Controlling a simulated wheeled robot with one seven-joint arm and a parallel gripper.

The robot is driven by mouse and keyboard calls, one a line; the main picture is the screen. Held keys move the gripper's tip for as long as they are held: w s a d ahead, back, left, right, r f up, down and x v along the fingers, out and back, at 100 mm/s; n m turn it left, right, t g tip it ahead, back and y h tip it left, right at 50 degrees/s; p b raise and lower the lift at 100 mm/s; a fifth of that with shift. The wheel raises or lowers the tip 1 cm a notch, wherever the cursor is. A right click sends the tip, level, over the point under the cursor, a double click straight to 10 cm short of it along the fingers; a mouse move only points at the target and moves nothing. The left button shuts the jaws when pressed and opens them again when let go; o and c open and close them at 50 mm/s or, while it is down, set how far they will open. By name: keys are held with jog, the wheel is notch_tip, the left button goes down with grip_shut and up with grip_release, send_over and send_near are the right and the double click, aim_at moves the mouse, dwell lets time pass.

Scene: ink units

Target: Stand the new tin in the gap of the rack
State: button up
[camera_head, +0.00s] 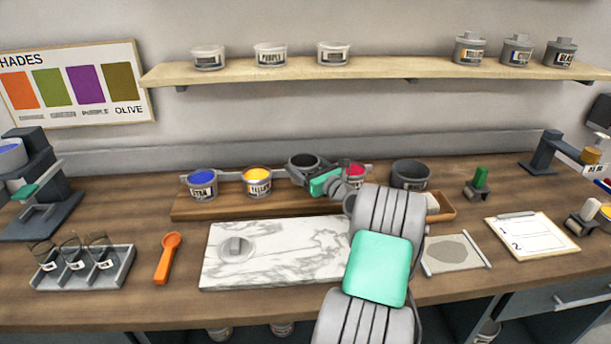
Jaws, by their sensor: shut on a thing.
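The wooden rack (235,208) lies along the back of the bench. A blue tin (202,184) and a yellow tin (257,181) stand at its left, and a red tin (355,172) shows at its right, partly hidden by my arm. My gripper (304,174) is shut on a dark-topped tin (303,160), between the yellow and red tins. This tin looks upright. Its lower part and label are hidden by my gripper, so I cannot tell whether it touches the rack.
A dark open pot (410,172) stands right of the red tin. A marble slab (270,262) lies in front of the rack, with an orange scoop (168,256) and a glasses tray (85,270) to its left. A clipboard (530,236) lies right. A shelf (380,68) is above.

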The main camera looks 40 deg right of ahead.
jog(key=shift+w+d+f, duration=0.15)
jog(key=shift+d+f, duration=0.05)
jog(key=shift+d, duration=0.05)
jog(key=shift+w+d+f, duration=0.1)
jog(key=shift+f, duration=1.55)
jog(key=shift+f, duration=0.1)
jog(key=shift+f, duration=0.15)
jog(key=o, duration=2)
